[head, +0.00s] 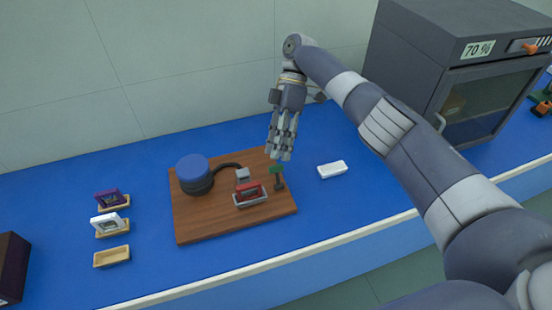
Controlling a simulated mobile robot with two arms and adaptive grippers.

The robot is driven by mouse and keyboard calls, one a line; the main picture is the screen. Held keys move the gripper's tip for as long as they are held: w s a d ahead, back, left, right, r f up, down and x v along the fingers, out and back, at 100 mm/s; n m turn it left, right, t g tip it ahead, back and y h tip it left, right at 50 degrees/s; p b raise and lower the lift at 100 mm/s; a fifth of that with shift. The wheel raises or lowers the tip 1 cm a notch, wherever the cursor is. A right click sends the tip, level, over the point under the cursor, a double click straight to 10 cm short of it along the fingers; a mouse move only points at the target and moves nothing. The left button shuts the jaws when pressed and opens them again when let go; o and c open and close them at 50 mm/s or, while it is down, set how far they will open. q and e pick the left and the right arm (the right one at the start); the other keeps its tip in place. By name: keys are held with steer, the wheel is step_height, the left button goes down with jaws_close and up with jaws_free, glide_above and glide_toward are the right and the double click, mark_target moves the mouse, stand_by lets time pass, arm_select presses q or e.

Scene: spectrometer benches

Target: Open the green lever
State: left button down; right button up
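The green lever (277,170) is a small green handle on a dark post at the right rear of a brown wooden board. My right gripper (281,155) points down just above and behind it, with the fingertips close to the green handle; I cannot tell whether they touch it. The fingers are seen side-on, so their opening is unclear, and I see nothing held. Next to the lever on the board are a red block (248,191) in a grey holder and a round blue-topped device (193,174) with a dark hose. My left gripper is not in view.
The wooden board (195,229) lies on a blue bench (150,270). A white tray (332,169) is to its right. Small tan holders (112,257) stand left, some with cards. A dark cabinet (458,75) marked 70 % stands at the back right.

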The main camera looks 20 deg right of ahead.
steer(key=shift+v, duration=0.9)
